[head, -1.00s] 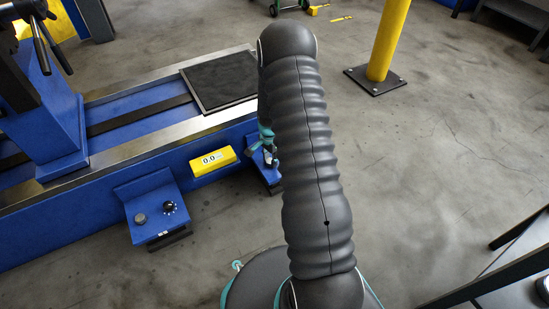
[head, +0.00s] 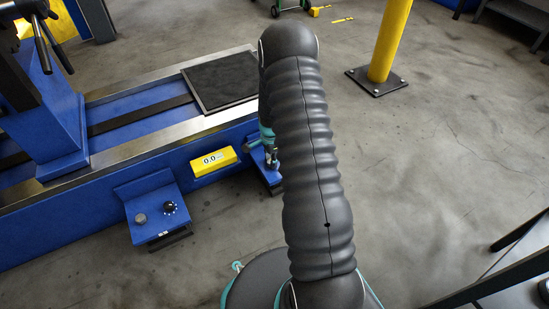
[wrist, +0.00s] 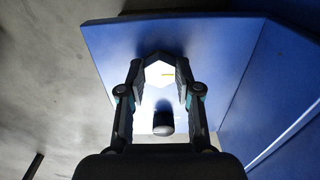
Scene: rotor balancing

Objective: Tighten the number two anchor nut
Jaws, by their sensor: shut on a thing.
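A bright hexagonal nut (wrist: 158,76) with a small yellow mark sits over the blue foot plate (wrist: 110,42) in the wrist view. My gripper (wrist: 160,68) has one finger on each side of the nut and is shut on it. A dark, round-ended post (wrist: 163,121) shows below the nut, between the fingers. In the head view my gripper (head: 272,163) is low at the foot of the blue machine, partly hidden by my arm. The nut cannot be made out there, and no number shows on it.
A yellow readout (head: 214,161) showing 0.0 is on the machine's side, left of my gripper. A yellow post (head: 389,45) stands at the back right. The floor at right is mostly clear.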

